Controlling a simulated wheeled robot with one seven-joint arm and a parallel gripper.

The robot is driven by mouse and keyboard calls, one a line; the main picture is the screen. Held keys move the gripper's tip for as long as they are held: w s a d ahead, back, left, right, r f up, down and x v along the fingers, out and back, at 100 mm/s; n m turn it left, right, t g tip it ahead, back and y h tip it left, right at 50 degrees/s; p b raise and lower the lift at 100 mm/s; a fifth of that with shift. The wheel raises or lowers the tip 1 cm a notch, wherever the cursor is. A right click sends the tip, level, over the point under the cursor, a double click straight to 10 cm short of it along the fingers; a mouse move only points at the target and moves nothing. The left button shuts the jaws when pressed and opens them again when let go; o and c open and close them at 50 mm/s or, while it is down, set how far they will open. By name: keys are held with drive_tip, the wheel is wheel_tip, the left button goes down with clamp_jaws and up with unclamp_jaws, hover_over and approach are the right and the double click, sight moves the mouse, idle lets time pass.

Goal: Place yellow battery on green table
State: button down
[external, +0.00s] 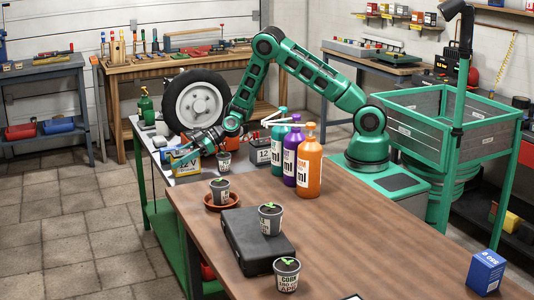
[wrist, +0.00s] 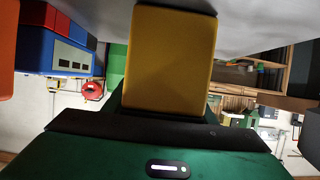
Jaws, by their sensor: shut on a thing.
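The yellow battery (external: 184,163), marked 12 V, is at the end of my arm, over the left edge of the grey top of the green table (external: 195,179). My gripper (external: 205,142) is shut on it. In the wrist view the battery (wrist: 170,58) fills the upper middle, directly in front of the green gripper body (wrist: 165,155). The grey tabletop (wrist: 255,22) shows close to the battery at the top of that view. I cannot tell whether the battery touches the tabletop. The fingertips are mostly hidden.
A plant pot (external: 224,161) and a dark 12-marked battery (external: 263,151) stand right of my gripper. Purple (external: 291,158) and orange (external: 309,165) bottles stand farther right. A green bottle (external: 146,108) stands behind left. The wooden table (external: 350,220) in front holds pots and a black case (external: 250,236).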

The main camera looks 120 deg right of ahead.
sight(194, 149)
drive_tip(key=c, duration=0.8)
unclamp_jaws()
drive_tip(key=v, duration=1.1)
drive_tip(key=shift+s+r, duration=0.15)
drive_tip(key=shift+s, duration=0.25)
drive_tip(key=s+a+r+g+y, duration=0.1)
drive_tip(key=s+a+r+g, duration=0.15)
drive_tip(key=a, duration=0.25)
drive_tip(key=s+a+r+n+g, duration=0.1)
drive_tip(key=s+a+r+g, duration=0.15)
drive_tip(key=a, duration=0.25)
drive_tip(key=s+a+r+g+y, duration=0.1)
drive_tip(key=s+a+r, duration=0.1)
drive_tip(key=s+a, duration=0.25)
drive_tip(key=s+a+r+m+g, duration=0.2)
drive_tip(key=s+a, duration=0.1)
drive_tip(key=s, duration=0.6)
drive_tip(key=s+a+r+m+g+h, duration=0.1)
drive_tip(key=s+a+r+m+g, duration=0.1)
drive_tip(key=s, duration=0.7)
drive_tip(key=s+a+r+m+g, duration=0.3)
drive_tip(key=s, duration=0.6)
drive_tip(key=shift+s+a+r+g+h, duration=0.2)
drive_tip(key=shift+s+a+g+h, duration=0.1)
drive_tip(key=shift+s+a+h, duration=0.1)
drive_tip(key=shift+w, duration=0.1)
